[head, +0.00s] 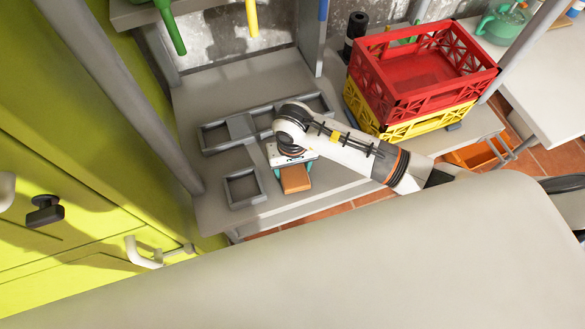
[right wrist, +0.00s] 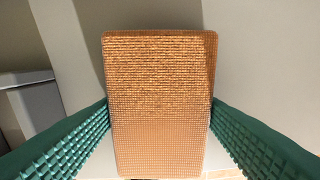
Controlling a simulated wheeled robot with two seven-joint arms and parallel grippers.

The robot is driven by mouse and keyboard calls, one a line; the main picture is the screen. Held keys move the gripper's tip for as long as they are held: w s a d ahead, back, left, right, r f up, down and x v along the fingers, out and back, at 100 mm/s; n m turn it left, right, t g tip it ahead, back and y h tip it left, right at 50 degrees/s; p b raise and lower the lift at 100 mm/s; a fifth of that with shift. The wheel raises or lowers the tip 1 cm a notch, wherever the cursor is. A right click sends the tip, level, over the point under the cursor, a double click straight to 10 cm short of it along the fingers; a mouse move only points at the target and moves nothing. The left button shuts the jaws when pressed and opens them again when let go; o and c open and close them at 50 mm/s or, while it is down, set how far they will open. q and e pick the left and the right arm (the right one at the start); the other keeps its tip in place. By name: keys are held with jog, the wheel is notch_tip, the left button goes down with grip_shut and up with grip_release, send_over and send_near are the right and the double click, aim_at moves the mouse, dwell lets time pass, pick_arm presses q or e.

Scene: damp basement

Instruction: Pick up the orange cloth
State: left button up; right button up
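The orange cloth (head: 295,179) is a flat, folded, block-like piece near the front edge of the grey shelf (head: 335,190). In the right wrist view the cloth (right wrist: 160,95) fills the middle and shows a ribbed, woven face. My right gripper (head: 293,174) comes in from the right and points down at it. Its green ridged fingers (right wrist: 160,108) lie along the cloth's left and right sides and seem to touch both edges. I cannot tell whether the cloth rests on the shelf or is just above it. My left gripper is not in view.
Grey frames (head: 245,188) lie beside and behind the cloth. A red crate (head: 420,75) stacked on a yellow crate (head: 430,127) stands at the right. A grey post (head: 125,95) and green cabinet (head: 60,160) bound the left. A dark bottle (head: 354,35) stands behind.

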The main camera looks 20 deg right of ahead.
jog(key=shift+c, duration=1)
